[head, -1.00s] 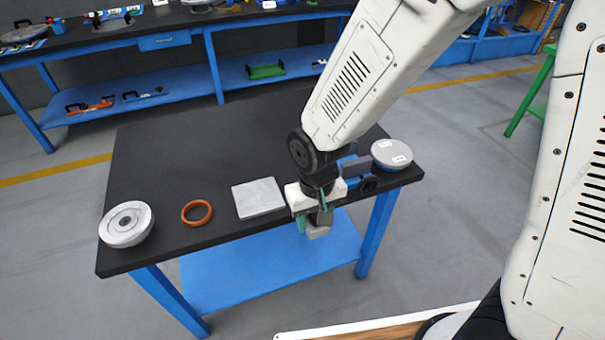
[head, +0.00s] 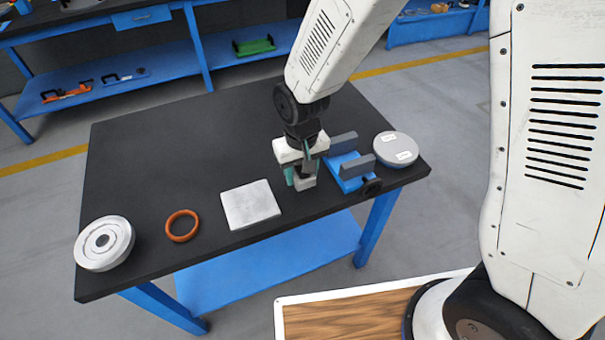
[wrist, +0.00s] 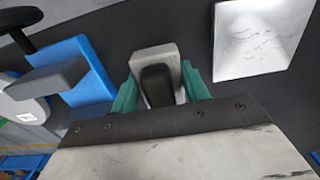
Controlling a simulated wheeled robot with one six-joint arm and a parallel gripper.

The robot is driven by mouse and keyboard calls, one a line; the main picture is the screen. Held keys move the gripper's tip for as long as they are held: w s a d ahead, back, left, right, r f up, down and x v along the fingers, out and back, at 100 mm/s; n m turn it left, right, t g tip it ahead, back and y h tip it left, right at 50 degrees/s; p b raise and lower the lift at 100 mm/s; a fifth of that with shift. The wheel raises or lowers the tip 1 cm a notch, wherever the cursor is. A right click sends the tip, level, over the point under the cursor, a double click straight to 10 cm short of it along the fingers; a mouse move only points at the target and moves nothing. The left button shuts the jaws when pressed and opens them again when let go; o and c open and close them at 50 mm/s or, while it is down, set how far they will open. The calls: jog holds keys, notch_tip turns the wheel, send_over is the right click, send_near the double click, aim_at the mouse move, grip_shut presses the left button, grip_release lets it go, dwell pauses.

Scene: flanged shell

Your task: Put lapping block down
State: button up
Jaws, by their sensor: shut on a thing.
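The lapping block (head: 306,183) is a small grey block with a dark grip on top. My gripper (head: 299,172) is shut on it, its teal fingers on either side of the grip. In the wrist view the block (wrist: 143,59) sits between the two teal fingers of my gripper (wrist: 160,88). The block is over the dark table (head: 200,130), between the pale square plate and the blue vise. I cannot tell whether its underside touches the table top.
The pale square plate (head: 250,204) lies left of the block, the blue vise (head: 352,180) close on its right. A labelled grey disc (head: 396,148) sits at the right corner. An orange ring (head: 182,226) and a round flanged part (head: 104,243) lie further left. The table behind them is clear.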

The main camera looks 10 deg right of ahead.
aim_at(302, 182)
notch_tip(302, 182, down, 3)
jog(key=shift+s+f, duration=0.1)
jog(key=shift+f, duration=0.1)
